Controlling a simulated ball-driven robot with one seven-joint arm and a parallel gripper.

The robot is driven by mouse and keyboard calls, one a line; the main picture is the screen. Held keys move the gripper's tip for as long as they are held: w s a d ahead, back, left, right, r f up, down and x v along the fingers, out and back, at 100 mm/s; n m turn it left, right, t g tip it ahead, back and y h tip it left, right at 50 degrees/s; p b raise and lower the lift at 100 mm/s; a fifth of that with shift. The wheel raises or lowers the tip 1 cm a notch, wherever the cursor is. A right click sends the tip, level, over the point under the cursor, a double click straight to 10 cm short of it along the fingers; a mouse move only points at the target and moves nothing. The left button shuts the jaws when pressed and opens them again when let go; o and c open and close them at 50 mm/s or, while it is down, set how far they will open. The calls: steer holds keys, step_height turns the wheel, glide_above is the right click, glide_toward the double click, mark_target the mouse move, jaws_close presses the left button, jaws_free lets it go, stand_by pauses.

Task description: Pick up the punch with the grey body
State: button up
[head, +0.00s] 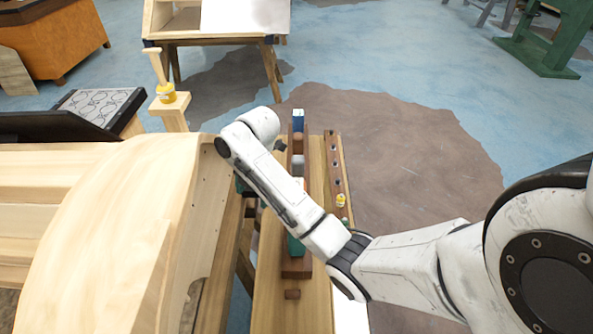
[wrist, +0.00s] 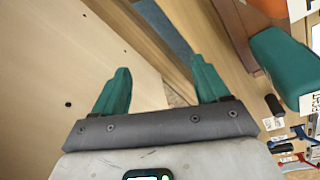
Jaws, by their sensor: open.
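My gripper shows in the wrist view (wrist: 162,78) with two teal fingers standing apart, open and with nothing between them. It is over a pale wooden panel and a gap beside the bench. In the head view, my arm hides part of the bench. A small grey thing (head: 299,162) stands in the row on the bench, left of centre. It may be the grey-bodied punch, but it is too small to be sure. My gripper is apart from it. No clearly grey-bodied punch shows in the wrist view.
A wooden bench (head: 265,295) carries a dark wooden rack (head: 297,268) with coloured items. In the wrist view, a teal block (wrist: 285,65), a black cylinder (wrist: 273,105) and several tools crowd the right. A large curved wooden bodyframe (head: 110,245) stands close on the left.

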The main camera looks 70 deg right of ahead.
steer(key=s+d+r+n, duration=0.1)
steer(key=d+r+n, duration=0.25)
steer(key=d, duration=0.65)
step_height(320, 180, up, 3)
steer(key=n+g+h, duration=0.1)
steer(key=n, duration=0.1)
glide_above(298, 158)
steer(key=shift+w+a+f, duration=0.1)
steer(key=shift+w+a, duration=0.05)
steer(key=shift+w, duration=0.25)
steer(key=shift+s+d+f+n, duration=0.1)
steer(key=shift+s+d+n, duration=0.15)
steer(key=shift+d, duration=0.05)
step_height(298, 158, down, 5)
steer(key=shift+r+b, duration=0.1)
steer(key=shift+b, duration=0.2)
steer(key=shift+s+a+f+p, duration=0.1)
steer(key=shift+f+p, duration=0.15)
steer(key=shift+f, duration=1.15)
steer(key=shift+a+f+p, duration=0.1)
steer(key=shift+f+p, duration=0.15)
steer(key=shift+f, duration=1.1)
steer(key=shift+d, duration=0.1)
steer(key=c, duration=1.3)
steer(key=shift+o, duration=0.2)
